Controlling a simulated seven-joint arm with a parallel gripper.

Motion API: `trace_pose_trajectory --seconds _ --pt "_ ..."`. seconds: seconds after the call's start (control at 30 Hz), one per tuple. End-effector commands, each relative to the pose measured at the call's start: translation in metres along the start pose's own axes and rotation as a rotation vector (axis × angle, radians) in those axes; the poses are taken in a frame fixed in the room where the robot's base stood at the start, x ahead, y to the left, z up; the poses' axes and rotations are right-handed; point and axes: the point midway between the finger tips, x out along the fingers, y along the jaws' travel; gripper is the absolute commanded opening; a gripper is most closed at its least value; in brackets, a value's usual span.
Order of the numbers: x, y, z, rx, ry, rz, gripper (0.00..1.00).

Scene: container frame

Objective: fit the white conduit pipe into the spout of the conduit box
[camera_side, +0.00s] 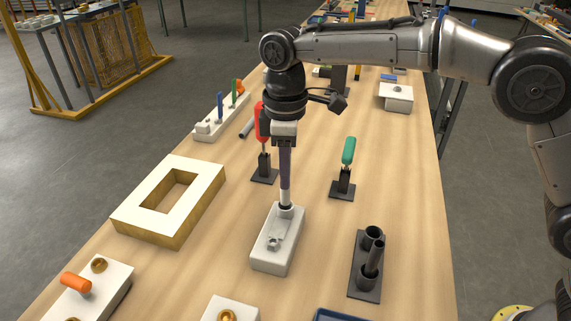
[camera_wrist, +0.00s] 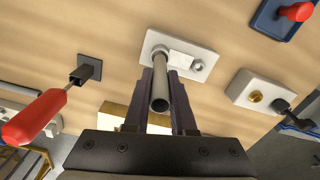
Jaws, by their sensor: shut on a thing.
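The conduit box (camera_side: 268,255) is a white block lying flat on the table, with its round spout (camera_side: 286,211) at the far end. My gripper (camera_side: 285,186) is above the spout, pointing straight down, with its long dark fingers shut on the white conduit pipe (camera_side: 285,198). The pipe is upright and its lower end meets the spout. I cannot tell how far inside it sits. In the wrist view, the pipe (camera_wrist: 160,94) shows between the fingers (camera_wrist: 161,80). It runs to one end of the conduit box (camera_wrist: 194,50) and hides most of the spout.
A red-handled tool (camera_side: 260,120) stands in a black holder just behind-left of my gripper. A green-handled tool (camera_side: 348,150) stands to the right. A cream frame block (camera_side: 130,210) lies left, and a black tube rack (camera_side: 362,288) lies right. Bare table surrounds the box.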

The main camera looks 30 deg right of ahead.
Motion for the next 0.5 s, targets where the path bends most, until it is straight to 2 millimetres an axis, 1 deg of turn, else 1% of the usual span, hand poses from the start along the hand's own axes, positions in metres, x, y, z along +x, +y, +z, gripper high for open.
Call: trace_pose_trajectory --seconds 0.27,0.5 --pt "0.0 0.0 0.0001 0.0 0.0 0.0 0.0" --pt "0.0047 -0.0002 0.0004 0.0 -0.002 -0.001 0.0"
